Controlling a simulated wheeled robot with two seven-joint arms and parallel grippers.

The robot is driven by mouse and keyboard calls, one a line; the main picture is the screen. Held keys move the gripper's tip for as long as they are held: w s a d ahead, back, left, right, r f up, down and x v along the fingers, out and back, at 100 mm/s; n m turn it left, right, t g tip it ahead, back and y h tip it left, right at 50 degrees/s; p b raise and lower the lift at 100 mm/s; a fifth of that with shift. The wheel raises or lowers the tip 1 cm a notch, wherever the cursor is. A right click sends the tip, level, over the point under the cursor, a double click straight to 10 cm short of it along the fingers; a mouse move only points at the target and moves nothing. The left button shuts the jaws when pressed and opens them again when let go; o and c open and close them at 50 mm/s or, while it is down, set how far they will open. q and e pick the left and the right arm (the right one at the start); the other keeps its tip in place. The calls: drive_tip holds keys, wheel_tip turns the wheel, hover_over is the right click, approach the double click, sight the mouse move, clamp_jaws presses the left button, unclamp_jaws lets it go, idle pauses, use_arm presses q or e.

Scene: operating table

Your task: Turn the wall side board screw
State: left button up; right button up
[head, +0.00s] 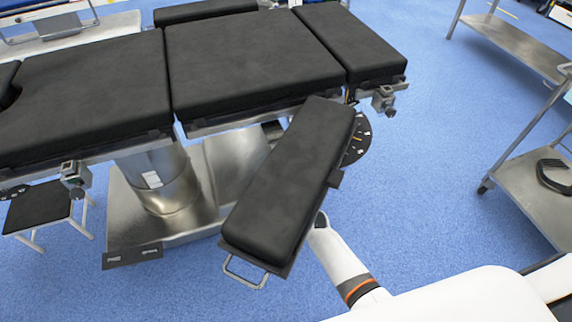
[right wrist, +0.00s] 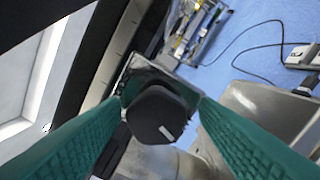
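The side board (head: 290,185) is a long black pad on a metal plate, angled out from the near side of the operating table, with a wire handle at its near end. In the right wrist view, a black faceted knob (right wrist: 158,113), which looks like the board's screw, sits on a metal clamp (right wrist: 140,70). My right gripper (right wrist: 160,103) has its two green fingers apart, one on each side of the knob; I cannot tell whether they touch it. In the head view my white right arm reaches under the board, which hides the gripper and screw. My left gripper is not in view.
The operating table (head: 245,60) with black pads stands behind the board on a metal column. A black dial (head: 357,138) shows behind the board's far end. A metal cart (head: 530,185) stands at the right. Blue floor is clear between cart and board.

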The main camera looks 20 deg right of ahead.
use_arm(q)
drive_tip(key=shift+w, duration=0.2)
use_arm(e)
drive_tip(key=shift+r, duration=0.1)
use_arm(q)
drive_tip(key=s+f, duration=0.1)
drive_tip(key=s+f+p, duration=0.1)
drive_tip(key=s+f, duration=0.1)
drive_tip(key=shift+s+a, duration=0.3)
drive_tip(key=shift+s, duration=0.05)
use_arm(e)
drive_tip(key=s, duration=1.2)
drive_tip(key=shift+d, duration=0.15)
